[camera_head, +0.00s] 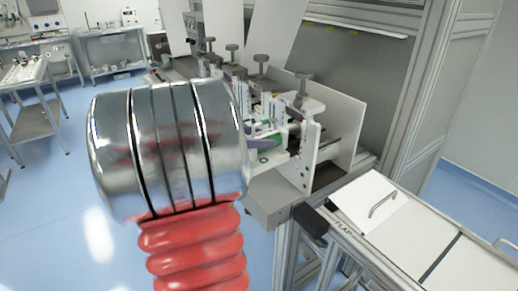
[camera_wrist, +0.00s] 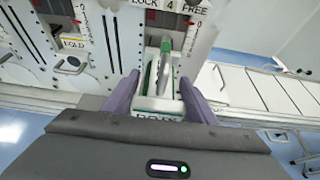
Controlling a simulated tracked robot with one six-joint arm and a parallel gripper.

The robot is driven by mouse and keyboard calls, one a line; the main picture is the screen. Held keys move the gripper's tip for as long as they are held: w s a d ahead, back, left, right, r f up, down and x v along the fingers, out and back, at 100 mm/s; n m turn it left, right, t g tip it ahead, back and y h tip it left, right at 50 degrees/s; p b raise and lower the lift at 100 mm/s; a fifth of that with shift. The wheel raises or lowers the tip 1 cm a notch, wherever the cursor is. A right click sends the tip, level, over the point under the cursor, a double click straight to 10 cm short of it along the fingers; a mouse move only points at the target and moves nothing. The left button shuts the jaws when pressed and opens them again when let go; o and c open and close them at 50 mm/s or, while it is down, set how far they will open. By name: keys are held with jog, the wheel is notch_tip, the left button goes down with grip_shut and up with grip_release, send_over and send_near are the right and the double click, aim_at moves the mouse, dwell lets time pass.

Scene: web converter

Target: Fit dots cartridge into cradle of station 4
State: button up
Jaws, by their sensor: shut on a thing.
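In the wrist view, my gripper (camera_wrist: 160,79) is shut on the dots cartridge (camera_wrist: 159,104), with a purple finger on each side of its pale body. The cartridge's lettering is partly cut off by my gripper body. A green strip and a grey rounded piece stand between and beyond the fingers. Station 4 (camera_wrist: 170,17) is straight ahead, marked LOCK 4 FREE. Its cradle is mostly hidden behind the cartridge, and I cannot tell whether the cartridge is seated. In the head view, green of the cartridge (camera_head: 271,155) shows at the machine's near end, beside a purple finger.
A neighbouring station labelled FOLD (camera_wrist: 73,43) lies to the left. Upright white plates and dark knobs (camera_head: 303,78) rise close around the stations. A white-lidded bench marked FLAP (camera_head: 385,215) stands at right. My arm hides much of the head view's left side.

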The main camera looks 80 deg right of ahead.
jog(key=shift+f, duration=1.8)
jog(key=o, duration=1.4)
jog(key=shift+f, duration=0.15)
jog(key=v, duration=1.2)
